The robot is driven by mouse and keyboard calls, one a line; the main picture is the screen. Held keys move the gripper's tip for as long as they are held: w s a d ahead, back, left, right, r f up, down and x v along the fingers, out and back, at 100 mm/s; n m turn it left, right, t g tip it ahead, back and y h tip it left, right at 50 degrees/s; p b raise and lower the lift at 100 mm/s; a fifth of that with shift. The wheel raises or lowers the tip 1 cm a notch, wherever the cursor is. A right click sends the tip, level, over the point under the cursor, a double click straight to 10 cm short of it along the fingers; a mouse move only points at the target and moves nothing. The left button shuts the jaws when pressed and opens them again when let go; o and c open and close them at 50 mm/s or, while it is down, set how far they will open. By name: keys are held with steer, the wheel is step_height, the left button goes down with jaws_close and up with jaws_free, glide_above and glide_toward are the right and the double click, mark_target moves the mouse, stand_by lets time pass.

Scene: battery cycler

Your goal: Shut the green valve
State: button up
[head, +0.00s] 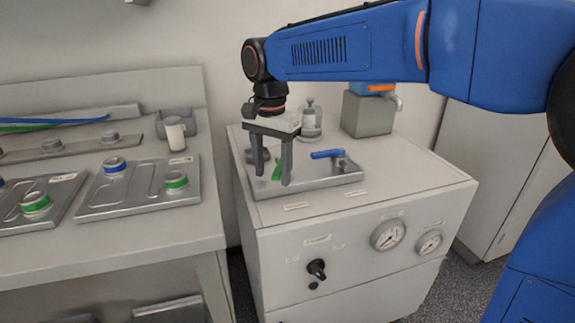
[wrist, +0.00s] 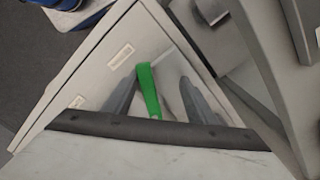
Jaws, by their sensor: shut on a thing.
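The green valve's handle (head: 277,172) is at the left part of a metal plate (head: 318,181) on top of the white cabinet. My gripper (head: 272,178) points down over it, with one finger on each side, and is shut on the handle. In the wrist view the green handle (wrist: 149,92) shows between the two grey fingers of my gripper (wrist: 160,82). The handle's pivot and the valve body are mostly hidden by the gripper. The handle's exact angle against its pipe cannot be told.
A blue valve handle (head: 327,154) stands just right of my gripper on the same plate. Gauges (head: 388,235) and a black knob (head: 317,269) are on the cabinet front. A bench with trays (head: 136,190) stands left.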

steer(key=shift+o, duration=0.5)
steer(key=shift+w+a+m, duration=0.3)
steer(key=shift+a+m, duration=0.15)
steer(key=shift+m, duration=0.55)
steer(key=shift+w+a+m, duration=0.1)
steer(key=shift+a+m, duration=0.05)
steer(key=shift+m, duration=0.15)
steer(key=shift+c, duration=0.8)
steer(key=c, duration=0.6)
steer(key=shift+o, duration=0.2)
steer(key=shift+m, duration=0.3)
steer(key=w+m, duration=0.1)
steer(key=m, duration=0.1)
steer(key=w+a+m, duration=0.1)
steer(key=m, duration=0.1)
steer(key=shift+m, duration=0.4)
